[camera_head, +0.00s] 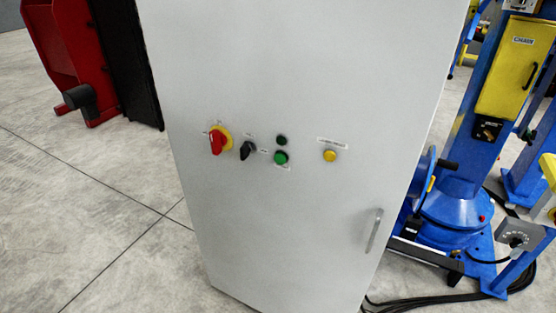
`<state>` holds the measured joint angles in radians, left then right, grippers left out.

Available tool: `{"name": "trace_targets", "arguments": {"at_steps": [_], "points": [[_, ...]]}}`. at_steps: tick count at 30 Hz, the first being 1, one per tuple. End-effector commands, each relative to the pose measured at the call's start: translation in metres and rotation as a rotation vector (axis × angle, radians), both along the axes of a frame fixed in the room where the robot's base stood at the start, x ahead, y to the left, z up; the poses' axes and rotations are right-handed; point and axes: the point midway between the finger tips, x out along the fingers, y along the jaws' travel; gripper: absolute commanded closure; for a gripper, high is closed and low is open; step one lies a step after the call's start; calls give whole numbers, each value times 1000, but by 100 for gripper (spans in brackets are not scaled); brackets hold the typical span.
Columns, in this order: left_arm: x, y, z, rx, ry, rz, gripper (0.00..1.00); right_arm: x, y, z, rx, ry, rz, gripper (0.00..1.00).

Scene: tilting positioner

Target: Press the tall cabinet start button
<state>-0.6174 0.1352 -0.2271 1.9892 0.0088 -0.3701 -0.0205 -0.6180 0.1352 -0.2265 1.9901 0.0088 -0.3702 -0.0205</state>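The tall cabinet (290,60) is light grey and fills the middle of the head view, leaning slightly in the picture. Its front carries a row of controls. A red rotary switch on a yellow plate (218,141) is at the left, then a black selector knob (247,150). A green button (281,158) sits below a smaller dark green button or lamp (281,140). A yellow button (330,156) is at the right under a label. The labels are too small to read, so I cannot tell which control is marked start. Neither of my grippers is in view.
A vertical door handle (374,231) sticks out low on the cabinet's right. A blue positioner column (459,160) with a yellow box (515,68) stands at the right, with black cables (420,301) on the floor. A red machine (62,50) stands back left. The floor at left is clear.

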Motion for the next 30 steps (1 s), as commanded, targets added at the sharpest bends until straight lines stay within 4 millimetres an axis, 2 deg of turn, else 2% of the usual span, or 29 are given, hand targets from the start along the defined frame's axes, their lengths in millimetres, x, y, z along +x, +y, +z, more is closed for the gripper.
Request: {"name": "trace_targets", "arguments": {"at_steps": [1, 6, 8, 30], "points": [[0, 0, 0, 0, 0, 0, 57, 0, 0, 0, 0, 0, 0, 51], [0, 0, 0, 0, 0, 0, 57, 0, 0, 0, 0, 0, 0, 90], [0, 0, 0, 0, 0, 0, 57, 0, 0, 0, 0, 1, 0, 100], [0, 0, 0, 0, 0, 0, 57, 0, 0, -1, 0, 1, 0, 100]]}}
